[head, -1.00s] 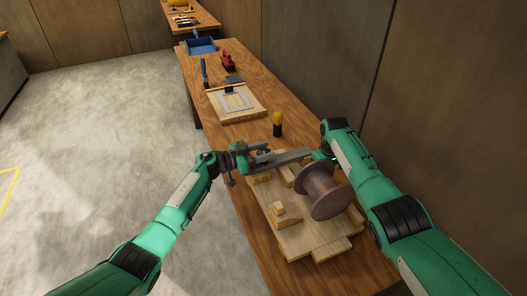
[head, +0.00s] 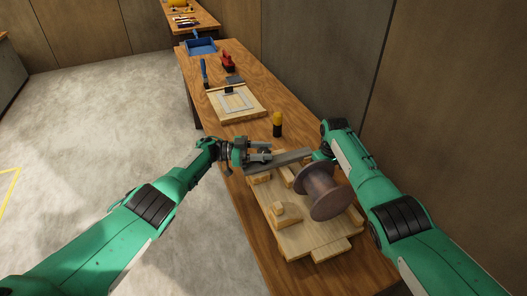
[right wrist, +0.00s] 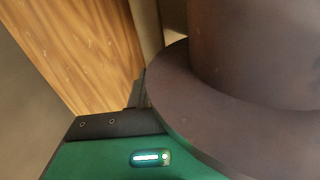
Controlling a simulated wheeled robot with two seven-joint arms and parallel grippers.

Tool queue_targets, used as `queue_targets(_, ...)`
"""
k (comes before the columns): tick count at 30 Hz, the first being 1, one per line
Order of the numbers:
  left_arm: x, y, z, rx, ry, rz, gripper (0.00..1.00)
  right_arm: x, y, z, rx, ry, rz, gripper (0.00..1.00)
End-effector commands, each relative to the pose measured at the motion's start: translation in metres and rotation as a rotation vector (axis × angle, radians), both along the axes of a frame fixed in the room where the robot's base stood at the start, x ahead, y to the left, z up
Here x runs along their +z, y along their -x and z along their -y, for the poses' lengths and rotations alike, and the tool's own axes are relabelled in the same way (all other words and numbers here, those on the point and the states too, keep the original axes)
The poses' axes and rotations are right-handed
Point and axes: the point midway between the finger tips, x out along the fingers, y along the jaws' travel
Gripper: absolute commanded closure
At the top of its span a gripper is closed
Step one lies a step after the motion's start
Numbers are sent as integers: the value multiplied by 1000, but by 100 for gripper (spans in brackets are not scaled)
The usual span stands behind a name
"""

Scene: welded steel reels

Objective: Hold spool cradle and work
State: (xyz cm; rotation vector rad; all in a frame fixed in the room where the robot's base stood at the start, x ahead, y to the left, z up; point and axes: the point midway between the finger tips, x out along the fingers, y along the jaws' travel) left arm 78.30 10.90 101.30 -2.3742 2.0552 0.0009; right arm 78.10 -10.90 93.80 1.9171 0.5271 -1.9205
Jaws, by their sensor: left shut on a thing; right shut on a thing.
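The brown steel spool (head: 322,192) lies tilted on its side on the wooden cradle (head: 308,238), a pale board with several wooden blocks. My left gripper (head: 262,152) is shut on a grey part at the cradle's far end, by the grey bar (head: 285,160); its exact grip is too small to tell. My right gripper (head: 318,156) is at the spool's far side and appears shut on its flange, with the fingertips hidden. In the right wrist view the spool's flange (right wrist: 190,110) fills the right side, close against my green gripper body.
A yellow-and-black tool (head: 277,124) stands just beyond the cradle. Farther along the bench are a wooden board with a frame (head: 237,103), a red tool (head: 228,62) and a blue bin (head: 201,48). A wall runs along the bench's right side.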

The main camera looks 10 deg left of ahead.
Motion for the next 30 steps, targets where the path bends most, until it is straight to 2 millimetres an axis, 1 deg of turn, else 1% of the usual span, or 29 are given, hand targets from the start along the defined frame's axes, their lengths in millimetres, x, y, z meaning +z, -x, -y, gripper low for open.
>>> queue_targets(1, -3, 1, 1, -8, -5, -4, 80, 3, -1, -3, 5, -4, 2, 100)
queue_targets(19, -2, 3, 1, -26, -1, -3, 80, 3, -2, -3, 4, -4, 7, 100)
queue_targets(20, -2, 3, 1, -25, -1, -3, 51, 3, -2, -3, 4, -4, 7, 100)
queue_targets(22, -2, 3, 0, -25, -1, -3, 37, 3, -2, -3, 3, -4, 7, 100)
queue_targets(23, -1, 3, 0, -25, -1, -3, 35, 3, -2, -2, 3, -4, 7, 100)
queue_targets(30, 0, 2, -1, -23, 0, -1, 35, 3, -2, -2, 2, -4, 7, 100)
